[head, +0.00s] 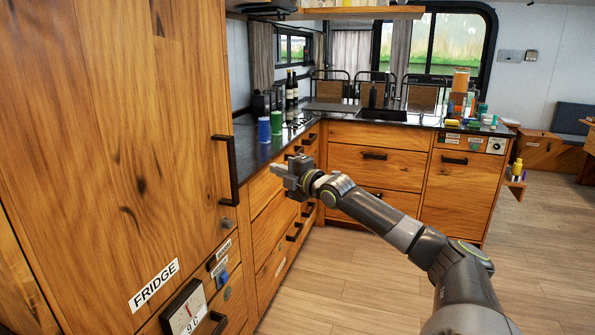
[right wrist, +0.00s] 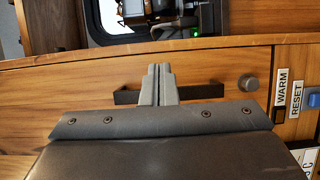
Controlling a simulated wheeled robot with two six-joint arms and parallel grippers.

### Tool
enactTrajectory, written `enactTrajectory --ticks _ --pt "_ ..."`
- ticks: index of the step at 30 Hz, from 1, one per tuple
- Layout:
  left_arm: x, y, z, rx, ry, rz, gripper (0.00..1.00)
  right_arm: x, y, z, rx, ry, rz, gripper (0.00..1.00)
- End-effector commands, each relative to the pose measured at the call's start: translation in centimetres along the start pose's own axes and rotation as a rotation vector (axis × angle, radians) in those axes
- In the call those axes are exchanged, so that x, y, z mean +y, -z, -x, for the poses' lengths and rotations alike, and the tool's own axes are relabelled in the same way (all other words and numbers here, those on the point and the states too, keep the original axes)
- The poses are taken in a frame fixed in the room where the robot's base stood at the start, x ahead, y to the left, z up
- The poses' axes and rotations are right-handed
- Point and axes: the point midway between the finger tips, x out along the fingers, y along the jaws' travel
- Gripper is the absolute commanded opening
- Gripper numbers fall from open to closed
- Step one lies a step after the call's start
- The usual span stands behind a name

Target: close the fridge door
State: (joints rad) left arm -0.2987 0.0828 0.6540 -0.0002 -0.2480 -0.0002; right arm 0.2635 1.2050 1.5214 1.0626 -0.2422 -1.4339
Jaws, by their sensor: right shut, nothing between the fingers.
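The fridge door (head: 110,130) is the tall wooden panel filling the left of the head view, with a FRIDGE label low on it. Its dark vertical bar handle (head: 230,170) sits by the right edge. The door looks about flush with the cabinet; I cannot tell whether a small gap is left. My right gripper (head: 274,169) is shut and empty, pointing left toward the door's handle side, apparently short of it. In the right wrist view, the shut fingers (right wrist: 157,84) overlap the middle of the handle (right wrist: 205,91); contact cannot be told. My left gripper is out of view.
Below the door are a dial gauge (head: 185,313) and a blue switch (head: 222,280). A dark counter (head: 250,150) with blue and green cups runs back beyond the fridge, over wooden drawers (head: 375,165). The plank floor (head: 345,290) is clear.

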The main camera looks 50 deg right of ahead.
Motion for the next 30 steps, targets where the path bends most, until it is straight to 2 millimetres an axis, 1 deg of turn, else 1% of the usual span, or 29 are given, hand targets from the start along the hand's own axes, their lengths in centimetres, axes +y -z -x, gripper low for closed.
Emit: enactTrajectory --ticks 1,4,8,14,18,24,30 --pt "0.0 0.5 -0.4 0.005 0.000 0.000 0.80 -0.2 -0.6 0.2 -0.004 0.000 0.001 0.00" --pt "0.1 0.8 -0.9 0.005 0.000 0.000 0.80 -0.3 -1.2 0.5 -0.001 0.002 0.001 0.00" --pt "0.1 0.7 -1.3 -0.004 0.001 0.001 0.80 -0.3 -2.1 0.8 -0.001 0.002 0.001 0.00" --pt "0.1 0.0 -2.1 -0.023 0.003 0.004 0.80 -0.4 -3.4 1.3 -0.002 0.001 0.001 0.00" --pt "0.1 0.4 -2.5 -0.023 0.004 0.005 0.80 -0.3 -4.1 1.6 -0.002 0.002 0.001 0.00" --pt "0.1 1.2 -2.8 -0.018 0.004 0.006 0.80 -0.1 -4.7 1.9 -0.001 0.000 0.000 0.00" --pt "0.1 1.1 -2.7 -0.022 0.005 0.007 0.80 0.0 -5.0 1.9 -0.001 -0.001 0.000 0.00"
